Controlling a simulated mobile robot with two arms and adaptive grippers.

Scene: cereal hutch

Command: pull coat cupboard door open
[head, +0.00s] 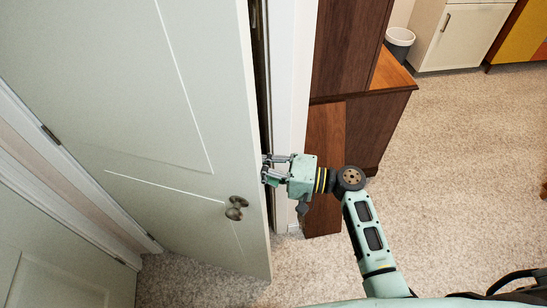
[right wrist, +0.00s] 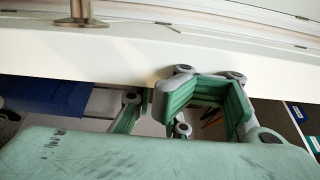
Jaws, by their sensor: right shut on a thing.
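The pale cupboard door (head: 180,120) fills the left of the head view and stands ajar, with a dark gap between its free edge and the white frame (head: 292,90). Its metal knob (head: 236,208) is on the door face near that edge; the knob's base also shows in the right wrist view (right wrist: 80,14). My right gripper (head: 270,170) is at the door's free edge, to the right of and above the knob, and is shut on the edge. In the right wrist view its green-padded fingers (right wrist: 205,95) are against the white door edge (right wrist: 110,68). My left gripper is out of view.
A dark wooden cabinet (head: 360,125) stands right of the frame. A bin (head: 398,43) and a white cupboard (head: 455,38) are further back. Another pale door (head: 60,265) is at lower left. Carpet (head: 455,170) is clear on the right.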

